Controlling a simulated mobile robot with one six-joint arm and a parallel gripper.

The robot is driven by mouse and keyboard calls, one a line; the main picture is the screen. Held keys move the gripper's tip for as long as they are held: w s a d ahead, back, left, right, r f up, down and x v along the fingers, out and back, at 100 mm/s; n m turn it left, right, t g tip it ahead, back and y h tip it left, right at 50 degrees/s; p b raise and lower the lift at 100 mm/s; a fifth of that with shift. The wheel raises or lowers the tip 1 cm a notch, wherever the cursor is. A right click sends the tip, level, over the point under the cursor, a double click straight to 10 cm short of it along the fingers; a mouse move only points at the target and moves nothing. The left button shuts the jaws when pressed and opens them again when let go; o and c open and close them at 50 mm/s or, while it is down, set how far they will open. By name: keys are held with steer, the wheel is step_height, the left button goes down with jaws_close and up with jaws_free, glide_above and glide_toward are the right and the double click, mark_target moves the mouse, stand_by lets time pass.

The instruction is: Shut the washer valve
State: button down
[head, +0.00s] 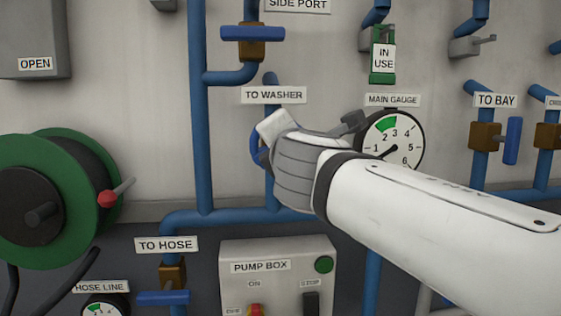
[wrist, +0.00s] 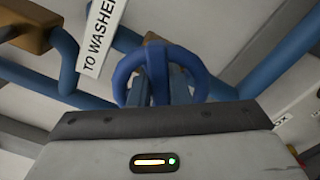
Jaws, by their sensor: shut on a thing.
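The washer valve has a round blue handwheel (wrist: 191,62) on the blue pipe under the TO WASHER label (head: 274,95). In the head view only the wheel's left edge (head: 256,148) shows; my gripper hides the rest. My gripper (wrist: 158,88) is at the wheel, its fingers shut on it in the wrist view. The label also shows in the wrist view (wrist: 103,38), tilted. The fingertips are hidden in the head view.
The main gauge (head: 391,143) is just right of my wrist. The side port valve (head: 252,36) is above, the pump box (head: 277,280) below. A green hose reel (head: 60,190) juts out at left. A green IN USE tag (head: 382,60) hangs at upper right.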

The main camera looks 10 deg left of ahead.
steer(key=m+b, duration=0.2)
steer(key=f+m+b, duration=0.1)
steer(key=m+b, duration=0.1)
steer(key=shift+m+b, duration=1.25)
steer(key=shift+m, duration=0.15)
steer(key=shift+r, duration=0.1)
steer(key=c, duration=1.4)
jaws_free()
steer(key=shift+o, duration=0.2)
steer(key=b+v, duration=0.1)
steer(key=v, duration=0.6)
steer(key=shift+s+d, duration=0.15)
steer(key=shift+s, duration=0.2)
